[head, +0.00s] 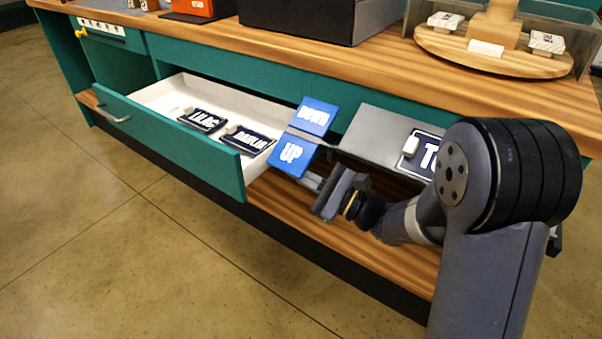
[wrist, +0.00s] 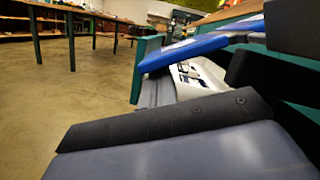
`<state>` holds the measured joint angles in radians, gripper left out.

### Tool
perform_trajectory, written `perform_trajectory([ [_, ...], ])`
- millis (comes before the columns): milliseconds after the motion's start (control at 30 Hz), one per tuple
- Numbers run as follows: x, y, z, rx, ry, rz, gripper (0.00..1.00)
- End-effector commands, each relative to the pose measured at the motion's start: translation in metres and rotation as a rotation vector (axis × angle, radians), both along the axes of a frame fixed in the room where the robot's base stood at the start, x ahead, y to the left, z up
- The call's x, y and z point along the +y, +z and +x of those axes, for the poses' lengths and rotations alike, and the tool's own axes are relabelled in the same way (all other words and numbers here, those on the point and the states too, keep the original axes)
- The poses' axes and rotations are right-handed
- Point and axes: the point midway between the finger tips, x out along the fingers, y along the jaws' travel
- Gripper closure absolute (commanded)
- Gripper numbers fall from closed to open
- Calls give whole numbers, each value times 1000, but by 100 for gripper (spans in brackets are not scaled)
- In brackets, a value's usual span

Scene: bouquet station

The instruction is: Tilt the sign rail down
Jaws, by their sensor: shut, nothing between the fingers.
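The sign rail (head: 372,133) is a grey flap along the front of the bench, with a dark sign reading "TO" (head: 422,155) partly hidden by my arm. At its left end are two blue plates: "DOWN" (head: 313,116) above and "UP" (head: 293,155) below. In the wrist view a blue plate (wrist: 185,52) shows edge-on. My gripper (head: 312,181) is shut and empty. Its tips are at the lower right edge of the "UP" plate, partly behind it; I cannot tell whether they touch.
An open drawer (head: 222,166) left of the rail holds dark signs (head: 201,121). A wooden shelf (head: 290,205) runs below the rail. The bench top (head: 230,45) carries a black box (head: 300,20) and a round wooden stand (head: 490,58). The floor in front is clear.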

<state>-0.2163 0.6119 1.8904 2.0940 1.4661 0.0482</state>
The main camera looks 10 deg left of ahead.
Motion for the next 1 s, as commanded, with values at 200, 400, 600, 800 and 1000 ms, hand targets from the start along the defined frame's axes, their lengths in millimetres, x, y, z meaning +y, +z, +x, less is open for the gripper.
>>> perform_trajectory([
  [200, 1, 3, -2, 29, 2, 13, 100],
  [400, 3, 7, -5, 84, 3, 36, 100],
  [600, 4, 14, -10, 170, 3, 71, 100],
  [800, 6, 20, -14, 263, 3, 109, 100],
  [1000, 7, 26, -17, 349, 1, 146, 100],
])
